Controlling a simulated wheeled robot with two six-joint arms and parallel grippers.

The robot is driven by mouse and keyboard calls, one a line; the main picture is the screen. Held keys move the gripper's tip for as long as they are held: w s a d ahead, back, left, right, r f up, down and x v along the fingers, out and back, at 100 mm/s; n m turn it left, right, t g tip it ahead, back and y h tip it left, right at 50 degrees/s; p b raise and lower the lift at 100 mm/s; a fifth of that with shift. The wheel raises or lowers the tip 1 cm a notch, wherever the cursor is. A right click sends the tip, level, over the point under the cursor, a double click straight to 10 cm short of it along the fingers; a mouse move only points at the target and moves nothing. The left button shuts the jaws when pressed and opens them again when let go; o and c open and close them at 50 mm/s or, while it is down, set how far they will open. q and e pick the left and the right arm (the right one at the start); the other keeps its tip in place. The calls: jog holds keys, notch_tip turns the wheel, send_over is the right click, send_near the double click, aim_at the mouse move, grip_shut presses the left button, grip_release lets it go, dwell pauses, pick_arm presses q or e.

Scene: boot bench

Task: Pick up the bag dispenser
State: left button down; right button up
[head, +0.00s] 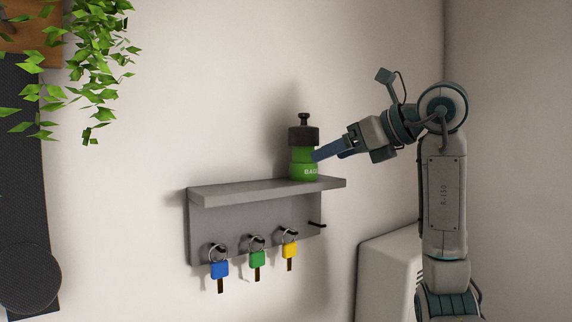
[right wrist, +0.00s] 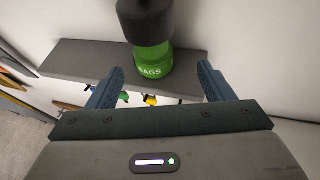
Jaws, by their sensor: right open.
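The bag dispenser (head: 303,155) is a green bottle shape with a dark cap and knob on top and the word "BAGS" on its front. It stands upright on the grey wall shelf (head: 230,192), towards the shelf's right end. It also shows in the right wrist view (right wrist: 152,62), between and beyond the two fingers. My right gripper (head: 318,155) comes in from the right at the dispenser's height. In the right wrist view the gripper (right wrist: 160,80) is open, with nothing between its fingertips. My left gripper is not in view.
Blue (head: 220,270), green (head: 257,259) and yellow (head: 290,250) keys hang from hooks under the shelf. One hook (head: 317,224) at the right is empty. A white cabinet (head: 385,275) stands at lower right. A leafy plant (head: 95,60) hangs at upper left. The shelf left of the dispenser is clear.

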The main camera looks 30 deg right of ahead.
aim_at(306, 167)
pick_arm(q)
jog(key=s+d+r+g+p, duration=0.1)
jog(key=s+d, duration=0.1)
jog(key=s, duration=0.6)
pick_arm(e)
jog(key=p+x, duration=0.1)
jog(key=x, duration=0.2)
jog(key=a+p+x, duration=0.1)
jog(key=p+x, duration=0.1)
jog(key=x, duration=0.1)
jog(key=shift+f, duration=0.15)
jog(key=shift+w+f, duration=0.2)
jog(key=shift+w, duration=0.05)
jog(key=shift+w+a+f+p, duration=0.1)
jog(key=shift+p, duration=0.2)
jog(key=shift+w+a+f, duration=0.1)
jog(key=shift+w, duration=0.05)
jog(key=shift+c, duration=0.4)
jog(key=c, duration=1.1)
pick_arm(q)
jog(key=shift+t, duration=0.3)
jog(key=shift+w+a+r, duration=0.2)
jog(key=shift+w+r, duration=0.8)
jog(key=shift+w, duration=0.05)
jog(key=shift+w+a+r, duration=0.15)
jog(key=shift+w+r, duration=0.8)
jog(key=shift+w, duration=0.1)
pick_arm(e)
jog(key=shift+o, duration=0.2)
